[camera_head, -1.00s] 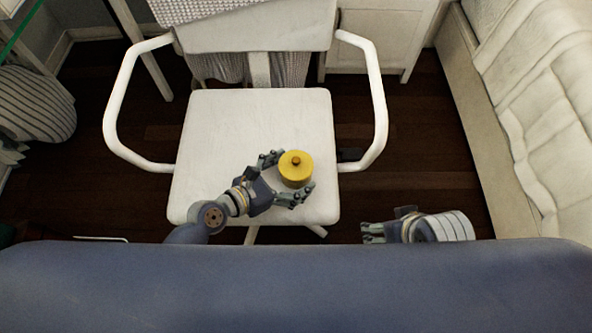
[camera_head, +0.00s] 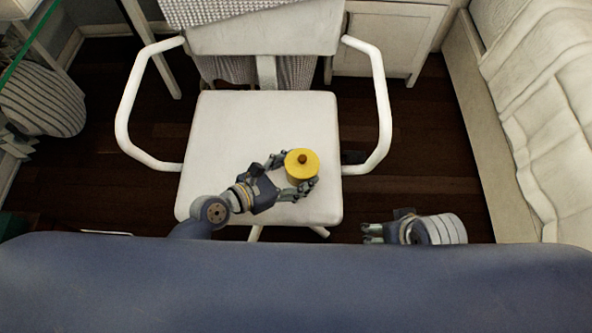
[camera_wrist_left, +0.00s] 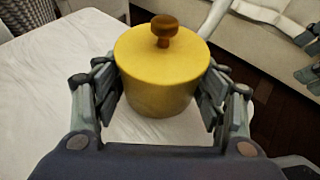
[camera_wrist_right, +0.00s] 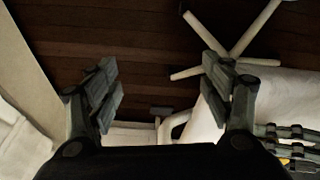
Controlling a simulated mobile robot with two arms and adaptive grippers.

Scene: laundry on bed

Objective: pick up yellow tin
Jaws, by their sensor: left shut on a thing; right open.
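The yellow tin (camera_head: 301,164) is round with a lid and a brown knob. It is upright at the right side of the white chair seat (camera_head: 225,130). My left gripper (camera_head: 292,175) is shut on the tin, one finger on each side. In the left wrist view the tin (camera_wrist_left: 158,75) sits between both fingers (camera_wrist_left: 160,95), with the seat beneath it; I cannot tell whether it touches the seat. My right gripper (camera_head: 372,233) is open and empty, to the right of the chair. The right wrist view shows its fingers (camera_wrist_right: 168,95) spread apart over the dark floor.
The chair has white armrests (camera_head: 384,105) on both sides and a backrest (camera_head: 262,35) with a patterned cloth over it. A bed (camera_head: 540,120) stands along the right. A striped round item (camera_head: 42,100) is at the left. The seat's left part is clear.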

